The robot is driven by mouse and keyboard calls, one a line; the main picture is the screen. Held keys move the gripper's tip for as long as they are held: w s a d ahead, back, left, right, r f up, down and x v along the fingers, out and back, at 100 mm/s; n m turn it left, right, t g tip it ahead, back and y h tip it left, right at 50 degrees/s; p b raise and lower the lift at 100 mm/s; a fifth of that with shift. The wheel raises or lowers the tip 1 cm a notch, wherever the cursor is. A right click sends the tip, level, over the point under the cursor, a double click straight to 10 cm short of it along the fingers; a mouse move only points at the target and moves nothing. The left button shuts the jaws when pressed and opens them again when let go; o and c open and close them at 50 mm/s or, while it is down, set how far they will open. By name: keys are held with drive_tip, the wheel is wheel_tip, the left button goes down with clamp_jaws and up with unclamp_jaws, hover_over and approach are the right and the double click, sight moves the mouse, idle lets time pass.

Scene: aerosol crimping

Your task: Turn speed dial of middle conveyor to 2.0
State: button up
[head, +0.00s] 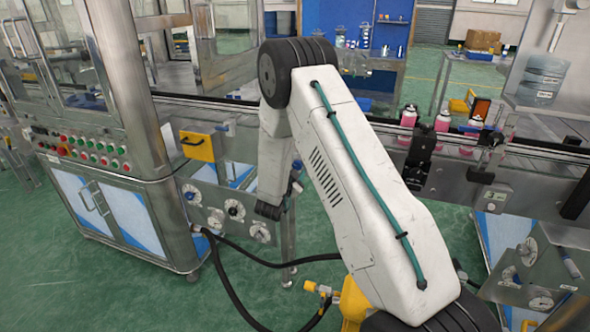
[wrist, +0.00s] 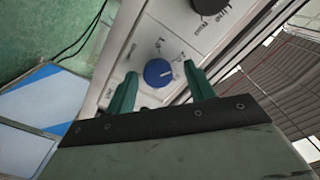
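In the wrist view a round blue dial (wrist: 158,73) sits on a light grey panel (wrist: 120,52) with small printed marks around it. A short white pointer line on the dial points to the right; the numbers are too small to read. My gripper (wrist: 159,70) is open, with one green finger on each side of the blue dial. A gap shows between each finger and the dial, and I see no contact. In the head view my arm hides most of the area around the gripper.
A black knob (wrist: 210,4) sits farther up the same panel. In the head view a control cabinet (head: 120,210) stands at left, beside a panel with several dials (head: 235,209). Red-pink cans (head: 442,122) stand on the conveyor at right. A black hose lies on the green floor.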

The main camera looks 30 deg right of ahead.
drive_tip(key=shift+s+d, duration=0.1)
drive_tip(key=shift+d, duration=0.05)
drive_tip(key=v, duration=0.7)
drive_tip(key=shift+s+a, duration=0.15)
drive_tip(key=shift+a, duration=0.2)
